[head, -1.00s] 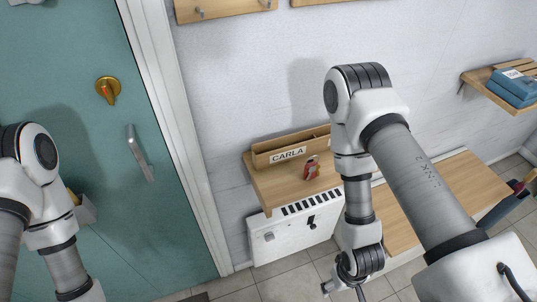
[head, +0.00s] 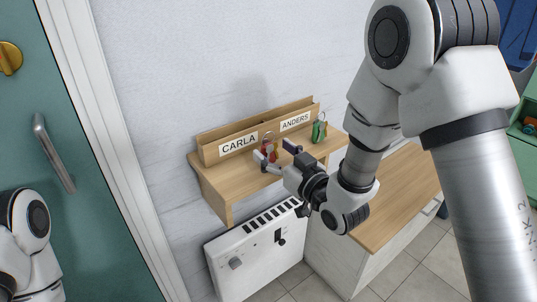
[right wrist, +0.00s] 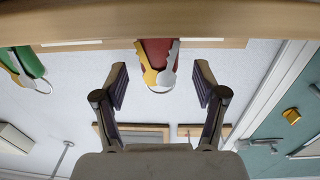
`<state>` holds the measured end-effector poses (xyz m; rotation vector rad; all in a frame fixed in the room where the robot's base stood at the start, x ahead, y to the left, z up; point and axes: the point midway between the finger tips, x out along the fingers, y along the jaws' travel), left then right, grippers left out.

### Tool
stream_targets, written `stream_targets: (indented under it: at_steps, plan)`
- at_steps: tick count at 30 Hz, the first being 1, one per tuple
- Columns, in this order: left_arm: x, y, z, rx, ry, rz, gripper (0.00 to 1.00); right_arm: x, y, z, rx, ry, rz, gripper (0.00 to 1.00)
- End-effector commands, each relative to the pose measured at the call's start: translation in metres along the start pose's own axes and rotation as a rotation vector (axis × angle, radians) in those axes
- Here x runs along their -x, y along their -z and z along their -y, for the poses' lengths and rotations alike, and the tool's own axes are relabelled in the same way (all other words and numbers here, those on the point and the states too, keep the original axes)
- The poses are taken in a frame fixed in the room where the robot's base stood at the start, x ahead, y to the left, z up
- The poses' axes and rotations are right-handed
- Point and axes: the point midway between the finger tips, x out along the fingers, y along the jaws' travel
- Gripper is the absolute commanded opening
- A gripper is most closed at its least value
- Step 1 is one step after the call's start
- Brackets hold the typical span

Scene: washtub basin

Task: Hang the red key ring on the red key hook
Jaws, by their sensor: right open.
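The red key ring (head: 268,148) is on the wooden shelf, in front of the box part labelled CARLA. In the right wrist view its red tag (right wrist: 158,50), a gold key, a silver key and a metal ring show at the top centre. My right gripper (head: 275,154) is open and empty, its fingers spread to either side of the key ring; in the right wrist view the fingers (right wrist: 161,82) stand apart below the keys. My left gripper is out of view. No red key hook can be made out; two wooden boards (right wrist: 148,132) appear small in the right wrist view.
The wooden shelf (head: 215,185) carries a label box (head: 260,127) marked CARLA and ANDERS. A green key ring (head: 319,130) is to the right. A white heater (head: 258,255) is below, with a wooden-topped bench (head: 400,205) beside it. A teal door (head: 85,235) is left.

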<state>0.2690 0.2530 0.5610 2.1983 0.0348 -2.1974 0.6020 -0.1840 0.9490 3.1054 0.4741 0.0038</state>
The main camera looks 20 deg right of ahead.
Motion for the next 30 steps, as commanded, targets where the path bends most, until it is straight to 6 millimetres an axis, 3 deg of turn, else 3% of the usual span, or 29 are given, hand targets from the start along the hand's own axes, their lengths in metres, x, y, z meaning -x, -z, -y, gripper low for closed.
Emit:
stream_targets:
  at_steps: [4,11,15,17,30]
  plan:
    - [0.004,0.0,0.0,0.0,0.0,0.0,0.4,-0.023,0.001,0.0,0.001,0.001,0.001,0.71]
    - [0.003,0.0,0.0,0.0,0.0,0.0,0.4,-0.026,0.0,0.0,0.0,0.0,0.002,0.71]
    - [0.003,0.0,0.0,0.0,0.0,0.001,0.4,-0.026,0.0,0.0,0.0,0.0,0.002,0.21]
    - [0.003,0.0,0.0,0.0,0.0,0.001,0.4,-0.026,-0.001,0.0,0.0,0.0,0.002,0.05]
    - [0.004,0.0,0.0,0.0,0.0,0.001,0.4,-0.026,0.007,0.0,0.001,0.0,0.001,0.05]
